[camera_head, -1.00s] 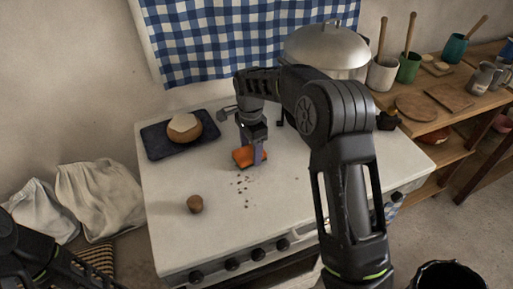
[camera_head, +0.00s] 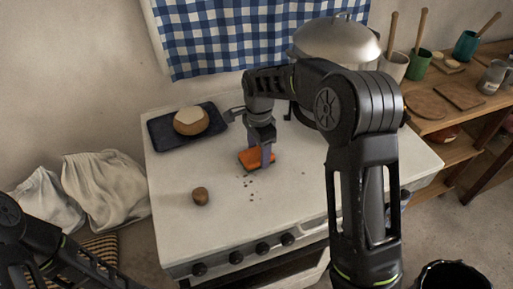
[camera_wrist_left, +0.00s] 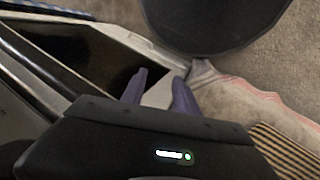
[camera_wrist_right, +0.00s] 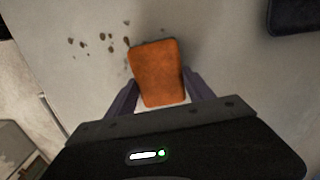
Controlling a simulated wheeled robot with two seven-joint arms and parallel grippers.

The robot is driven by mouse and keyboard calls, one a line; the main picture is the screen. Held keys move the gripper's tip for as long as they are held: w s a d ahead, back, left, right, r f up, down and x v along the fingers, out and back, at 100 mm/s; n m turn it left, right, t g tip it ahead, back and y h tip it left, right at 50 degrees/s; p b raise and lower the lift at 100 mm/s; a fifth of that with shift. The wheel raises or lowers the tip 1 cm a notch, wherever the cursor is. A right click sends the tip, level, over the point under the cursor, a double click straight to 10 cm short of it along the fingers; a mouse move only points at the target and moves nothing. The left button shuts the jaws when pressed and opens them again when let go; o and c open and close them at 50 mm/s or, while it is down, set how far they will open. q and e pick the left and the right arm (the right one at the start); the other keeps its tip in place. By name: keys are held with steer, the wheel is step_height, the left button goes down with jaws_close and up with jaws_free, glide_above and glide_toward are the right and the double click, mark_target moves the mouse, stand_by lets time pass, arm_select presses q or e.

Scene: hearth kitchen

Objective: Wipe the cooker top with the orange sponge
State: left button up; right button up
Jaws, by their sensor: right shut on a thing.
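The orange sponge (camera_head: 250,160) is flat on or just above the white cooker top (camera_head: 300,190). My right gripper (camera_head: 261,160) is shut on it from above. In the right wrist view the sponge (camera_wrist_right: 158,72) sits between the two fingers (camera_wrist_right: 160,95). Dark crumbs (camera_head: 251,186) lie on the cooker top in front of the sponge, and show beside it in the right wrist view (camera_wrist_right: 110,42). My left gripper (camera_wrist_left: 160,85) is empty, its fingers apart; in the head view only its arm shows at lower left.
A dark tray (camera_head: 165,138) with a round bread-like thing (camera_head: 191,121) is at back left. A small brown round thing (camera_head: 200,196) is at front left. A large metal pot (camera_head: 335,42) stands at the back right. Knobs (camera_head: 236,257) line the front. A wooden shelf (camera_head: 440,115) is right.

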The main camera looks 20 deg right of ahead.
mark_target(267, 177)
stand_by(0.3)
steer(key=shift+s, duration=0.9)
steer(key=shift+s+f+b, duration=0.15)
steer(key=shift+s+b, duration=0.2)
steer(key=shift+s, duration=0.5)
steer(key=shift+s, duration=1.7)
steer(key=shift+s+r, duration=0.15)
steer(key=shift+s, duration=0.65)
steer(key=shift+s+r, duration=0.1)
steer(key=shift+s, duration=0.7)
steer(key=shift+a, duration=0.1)
